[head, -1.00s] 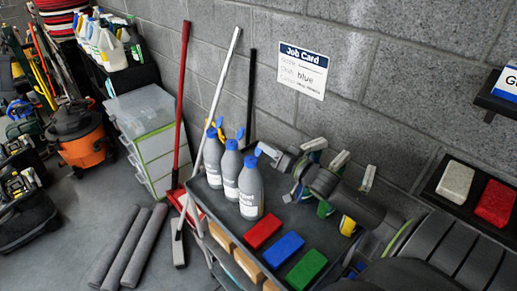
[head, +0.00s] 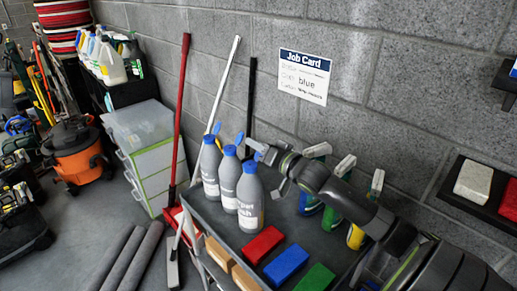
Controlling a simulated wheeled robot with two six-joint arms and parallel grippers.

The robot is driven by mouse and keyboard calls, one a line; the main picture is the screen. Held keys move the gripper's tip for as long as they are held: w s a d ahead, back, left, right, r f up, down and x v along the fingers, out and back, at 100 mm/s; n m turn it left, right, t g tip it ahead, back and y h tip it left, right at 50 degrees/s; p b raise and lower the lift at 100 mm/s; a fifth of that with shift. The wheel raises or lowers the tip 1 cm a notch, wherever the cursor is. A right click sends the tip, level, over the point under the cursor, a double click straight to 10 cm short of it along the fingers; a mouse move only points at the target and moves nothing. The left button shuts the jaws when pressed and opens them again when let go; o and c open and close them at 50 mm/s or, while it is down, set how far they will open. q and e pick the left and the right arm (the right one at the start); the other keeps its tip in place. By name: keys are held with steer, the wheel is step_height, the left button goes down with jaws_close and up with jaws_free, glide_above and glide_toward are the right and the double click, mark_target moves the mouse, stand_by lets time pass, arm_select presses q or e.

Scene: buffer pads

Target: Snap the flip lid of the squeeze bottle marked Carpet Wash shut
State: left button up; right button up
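Three grey squeeze bottles with blue caps stand upright in a row on the dark cart top (head: 222,222). The nearest bottle (head: 250,203) has a partly visible label ending in "pet" and "sh", matching Carpet Wash. Its blue cap (head: 249,166) shows no raised lid; the gripper partly covers that area. The middle bottle (head: 229,182) and the far bottle (head: 210,168) have raised blue flip lids. My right gripper (head: 259,150) is just above and right of the nearest cap. Its finger opening is too small to judge. My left gripper is not in view.
Several spray bottles (head: 346,166) stand behind my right arm. Red (head: 264,244), blue (head: 286,262) and green (head: 314,279) blocks lie in front. A job card (head: 304,76) reading "blue" hangs on the wall. Mop handles (head: 182,110) lean behind the cart.

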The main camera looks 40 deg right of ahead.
jaws_close()
steer(key=shift+a+r, duration=0.1)
stand_by(0.3)
steer(key=shift+s+a+r+n, duration=0.1)
steer(key=shift+a+n, duration=0.25)
steer(key=shift+n, duration=0.8)
steer(key=shift+a+r+n, duration=0.15)
steer(key=shift+a+n, duration=0.25)
steer(key=shift+n, duration=0.7)
steer(key=shift+s+a+r+n, duration=0.1)
steer(key=shift+a+n, duration=0.25)
steer(key=shift+n, duration=0.8)
jaws_free()
